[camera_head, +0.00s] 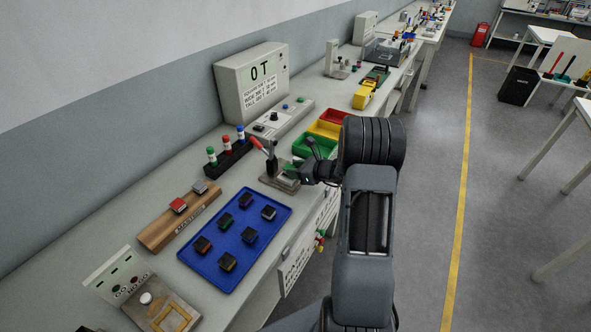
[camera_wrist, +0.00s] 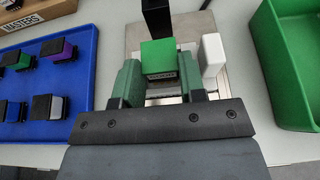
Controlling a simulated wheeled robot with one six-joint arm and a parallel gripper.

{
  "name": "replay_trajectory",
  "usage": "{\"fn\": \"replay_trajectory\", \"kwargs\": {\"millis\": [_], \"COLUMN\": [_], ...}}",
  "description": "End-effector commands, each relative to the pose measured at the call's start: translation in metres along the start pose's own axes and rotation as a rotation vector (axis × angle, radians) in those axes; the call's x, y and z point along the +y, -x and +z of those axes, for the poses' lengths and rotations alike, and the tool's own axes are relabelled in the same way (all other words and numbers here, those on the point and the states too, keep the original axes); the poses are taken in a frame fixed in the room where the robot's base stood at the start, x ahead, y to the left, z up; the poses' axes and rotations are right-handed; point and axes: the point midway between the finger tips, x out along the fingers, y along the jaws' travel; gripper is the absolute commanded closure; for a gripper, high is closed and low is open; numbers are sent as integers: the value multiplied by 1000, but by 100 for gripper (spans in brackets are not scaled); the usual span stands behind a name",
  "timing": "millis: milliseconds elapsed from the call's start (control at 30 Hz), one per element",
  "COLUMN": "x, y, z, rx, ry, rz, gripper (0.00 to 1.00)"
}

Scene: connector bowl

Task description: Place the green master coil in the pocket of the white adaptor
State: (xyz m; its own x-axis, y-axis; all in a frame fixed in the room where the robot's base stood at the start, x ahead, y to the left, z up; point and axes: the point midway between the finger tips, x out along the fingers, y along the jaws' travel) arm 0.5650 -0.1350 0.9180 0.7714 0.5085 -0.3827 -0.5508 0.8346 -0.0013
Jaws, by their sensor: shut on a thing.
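The green master coil (camera_wrist: 158,55) is a small block with a bright green top and a labelled front face. In the wrist view it sits between the two fingers of my gripper (camera_wrist: 160,78), which is shut on it. In the head view my gripper (camera_head: 301,173) is over the metal fixture (camera_head: 277,182) with the red-handled clamp. A white block (camera_wrist: 211,50) stands just right of the coil in the wrist view; I cannot tell whether it is the white adaptor. The pocket is hidden, and I cannot tell whether the coil touches anything below.
A black upright post (camera_wrist: 157,15) stands just behind the coil. A blue tray (camera_head: 262,196) with several dark blocks lies left of the fixture. The wooden masters rack (camera_head: 160,233) holds red and grey pieces. A green bin (camera_head: 316,147) is close on the other side.

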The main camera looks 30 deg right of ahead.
Motion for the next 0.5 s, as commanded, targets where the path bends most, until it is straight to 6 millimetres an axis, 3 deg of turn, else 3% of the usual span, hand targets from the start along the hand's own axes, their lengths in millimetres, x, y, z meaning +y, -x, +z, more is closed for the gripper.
{"fn": "replay_trajectory", "kwargs": {"millis": [267, 300, 500], "x": [0, 0, 0], "y": [-2, -2, -1], "z": [-4, -4, -3], "rx": [0, 0, 0], "ry": [0, 0, -1], "rz": [0, 0, 0], "gripper": [87, 62, 42]}}
